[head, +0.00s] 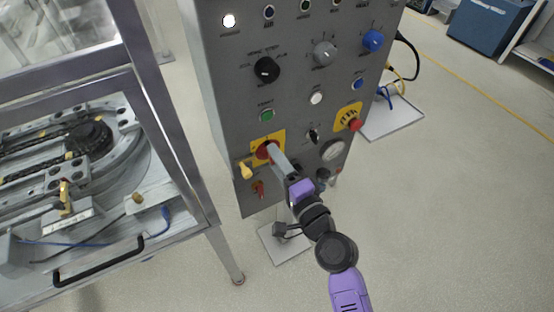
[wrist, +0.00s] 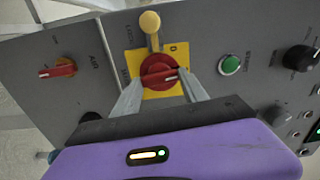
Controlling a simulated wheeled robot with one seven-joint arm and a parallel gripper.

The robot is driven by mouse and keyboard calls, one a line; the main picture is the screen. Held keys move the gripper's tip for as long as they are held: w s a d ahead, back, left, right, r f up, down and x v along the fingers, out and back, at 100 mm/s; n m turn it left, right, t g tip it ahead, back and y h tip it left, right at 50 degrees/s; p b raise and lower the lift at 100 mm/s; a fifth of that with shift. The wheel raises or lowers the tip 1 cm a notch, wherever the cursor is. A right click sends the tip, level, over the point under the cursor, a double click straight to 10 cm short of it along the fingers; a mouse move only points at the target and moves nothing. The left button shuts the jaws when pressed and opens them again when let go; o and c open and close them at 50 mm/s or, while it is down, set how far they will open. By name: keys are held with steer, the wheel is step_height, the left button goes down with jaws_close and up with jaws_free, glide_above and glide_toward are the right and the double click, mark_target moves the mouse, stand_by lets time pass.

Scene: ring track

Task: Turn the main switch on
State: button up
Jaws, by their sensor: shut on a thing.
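The main switch is a red round knob (head: 262,152) on a yellow plate at the lower left of the grey control panel (head: 225,95). It shows in the wrist view (wrist: 158,70), with a pale mark on its face and a "0" printed on the plate (wrist: 177,50). My gripper (head: 271,151) reaches the knob from the front. In the wrist view its two fingers (wrist: 160,82) stand on either side of the knob, shut on it. The fingers hide part of the knob in the head view.
A green button (head: 267,115) is above. A metal-framed machine (head: 185,180) stands close on the left. Open floor (head: 450,200) lies to the right.

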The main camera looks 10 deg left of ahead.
steer(key=shift+f+m, duration=0.1)
steer(key=shift+m, duration=0.5)
steer(key=o, duration=1.4)
steer(key=shift+s+d, duration=0.1)
steer(key=b+v, duration=0.1)
steer(key=v, duration=0.6)
steer(key=shift+s+d+b, duration=0.2)
steer(key=shift+s+b, duration=0.05)
steer(key=shift+b, duration=0.05)
